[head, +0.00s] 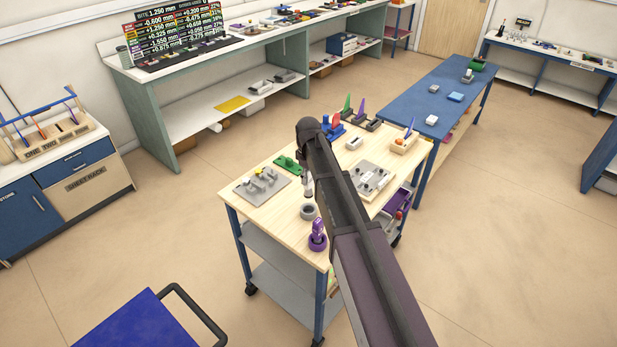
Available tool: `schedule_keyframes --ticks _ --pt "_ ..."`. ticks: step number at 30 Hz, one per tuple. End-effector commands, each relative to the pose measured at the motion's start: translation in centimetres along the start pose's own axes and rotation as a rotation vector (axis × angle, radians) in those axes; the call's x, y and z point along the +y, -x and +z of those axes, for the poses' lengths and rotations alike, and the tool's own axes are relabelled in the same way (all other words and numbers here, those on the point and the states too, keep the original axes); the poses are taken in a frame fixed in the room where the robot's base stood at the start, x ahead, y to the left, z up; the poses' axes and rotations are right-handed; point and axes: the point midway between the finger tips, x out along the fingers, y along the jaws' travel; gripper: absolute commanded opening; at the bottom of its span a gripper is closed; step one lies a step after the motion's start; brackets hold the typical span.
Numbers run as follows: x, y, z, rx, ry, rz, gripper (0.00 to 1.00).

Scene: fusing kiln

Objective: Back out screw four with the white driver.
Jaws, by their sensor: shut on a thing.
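My gripper (308,190) hangs over the front part of the wooden-topped cart and is small in this view. It is shut on a pale, slim thing that is mostly hidden; I cannot tell for sure that this is the white driver. A grey ring-shaped holder (308,212) is on the cart top just below it. A grey plate with several small round fittings (373,178) lies right of my arm, partly hidden by it. Another grey plate (245,189) with grey blocks and a yellow piece lies to the left. Screw four cannot be picked out.
A purple tool in a round purple base (317,238) stands at the cart's front edge. A green piece (288,164) lies at its left edge. Colored upright pieces and a wooden box (403,146) line the back. An open purple drawer (395,205) juts out right.

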Motion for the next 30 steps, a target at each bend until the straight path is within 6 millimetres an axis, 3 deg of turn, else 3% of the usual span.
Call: schedule_keyframes --ticks 8,21,30 --pt "0.0 0.5 0.0 0.0 0.0 0.0 0.0" --pt "0.0 5.3 0.0 0.0 0.001 0.0 0.0" --pt "-0.1 6.8 0.0 0.0 0.001 0.0 0.0"
